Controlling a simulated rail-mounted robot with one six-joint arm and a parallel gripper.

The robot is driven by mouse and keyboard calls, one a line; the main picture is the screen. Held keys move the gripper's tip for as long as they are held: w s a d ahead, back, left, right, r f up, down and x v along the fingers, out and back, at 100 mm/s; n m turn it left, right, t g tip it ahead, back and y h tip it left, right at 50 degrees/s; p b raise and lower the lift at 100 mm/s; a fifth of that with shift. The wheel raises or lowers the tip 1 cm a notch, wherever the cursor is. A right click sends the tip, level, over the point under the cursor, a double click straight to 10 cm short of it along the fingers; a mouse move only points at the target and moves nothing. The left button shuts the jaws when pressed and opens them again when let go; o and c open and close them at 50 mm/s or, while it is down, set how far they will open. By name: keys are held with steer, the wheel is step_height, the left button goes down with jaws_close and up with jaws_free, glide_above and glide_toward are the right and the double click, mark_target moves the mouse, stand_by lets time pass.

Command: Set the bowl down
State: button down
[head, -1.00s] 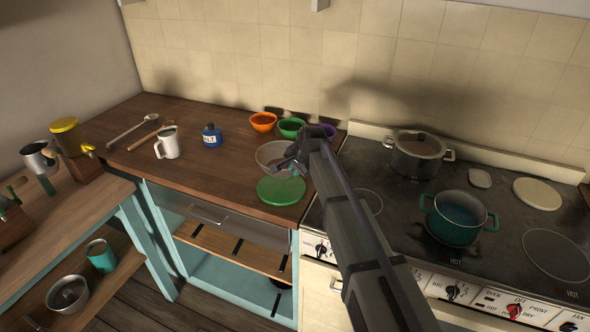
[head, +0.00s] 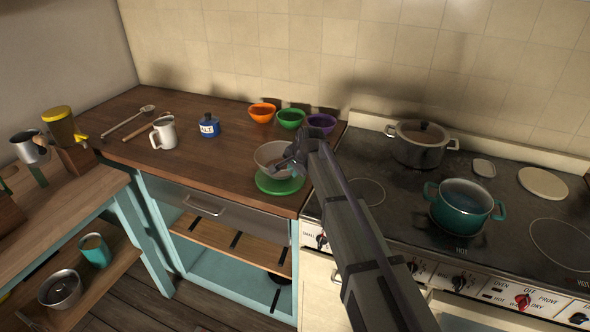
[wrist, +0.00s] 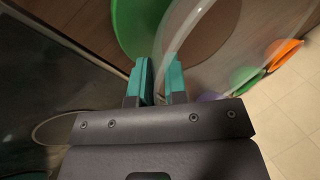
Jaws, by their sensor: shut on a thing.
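The bowl (head: 268,160) is clear and see-through. It is upright over the round green disc (head: 268,186) near the front edge of the wooden counter. My gripper (head: 292,161) is shut on the right side of its rim. In the wrist view, my teal fingertips (wrist: 160,78) pinch the bowl's wall (wrist: 178,38), with the green disc (wrist: 134,25) beyond. The bowl's underside overlaps the disc in the head view; I cannot tell whether they touch.
Orange (head: 262,113), green (head: 291,119) and purple (head: 322,123) bowls stand behind. A white mug (head: 164,133) and a blue salt jar (head: 209,126) are to the left. Right is the stove with a steel pot (head: 420,148) and a teal pot (head: 461,212). The counter's middle is free.

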steer(key=shift+f+b, duration=0.55)
steer(key=shift+f, duration=0.1)
steer(key=shift+f, duration=0.25)
steer(key=c, duration=1.1)
jaws_free()
steer(key=shift+r, duration=0.1)
steer(key=p+v, duration=0.9)
steer(key=v, duration=0.1)
steer(key=shift+s+d+r, duration=0.1)
steer(key=shift+r, duration=0.2)
steer(key=shift+c, duration=0.2)
jaws_close()
